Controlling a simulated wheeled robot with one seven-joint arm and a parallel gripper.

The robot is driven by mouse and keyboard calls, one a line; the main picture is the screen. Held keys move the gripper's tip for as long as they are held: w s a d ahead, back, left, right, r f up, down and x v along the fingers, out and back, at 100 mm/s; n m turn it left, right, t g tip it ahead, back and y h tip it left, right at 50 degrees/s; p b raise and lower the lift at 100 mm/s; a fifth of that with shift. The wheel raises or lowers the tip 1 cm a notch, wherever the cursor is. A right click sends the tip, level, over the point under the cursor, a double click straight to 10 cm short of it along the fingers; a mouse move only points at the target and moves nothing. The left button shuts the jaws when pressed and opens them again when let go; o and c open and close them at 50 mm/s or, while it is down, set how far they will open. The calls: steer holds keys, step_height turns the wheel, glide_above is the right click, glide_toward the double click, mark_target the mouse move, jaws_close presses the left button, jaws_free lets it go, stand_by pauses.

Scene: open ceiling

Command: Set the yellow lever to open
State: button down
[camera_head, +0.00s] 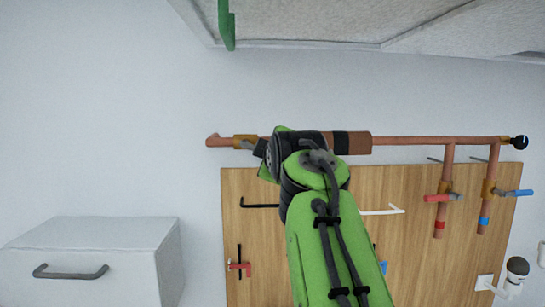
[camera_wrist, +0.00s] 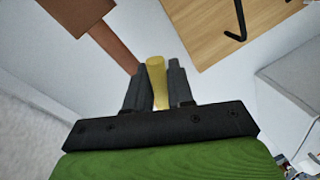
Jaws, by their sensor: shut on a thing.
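The yellow lever (camera_wrist: 156,72) shows in the wrist view as a short yellow bar between the two dark fingers of my gripper (camera_wrist: 158,88). The fingers are shut on it, and the bar's end sticks out a little past the fingertips. In the head view my gripper and wrist cover the lever, so its angle to the pipe cannot be told there. The copper pipe (camera_head: 430,140) runs across the wall, with a brass fitting (camera_head: 244,142) close to my gripper.
A wooden board (camera_head: 410,235) with hooks is on the wall. Two branch pipes carry a red lever (camera_head: 438,197) and a blue lever (camera_head: 515,193). A white box with a dark handle (camera_head: 70,271) is at lower left. A green handle (camera_head: 226,25) shows at the top.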

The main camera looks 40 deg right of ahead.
stand_by(0.3)
steer(key=c, duration=1.1)
jaws_free()
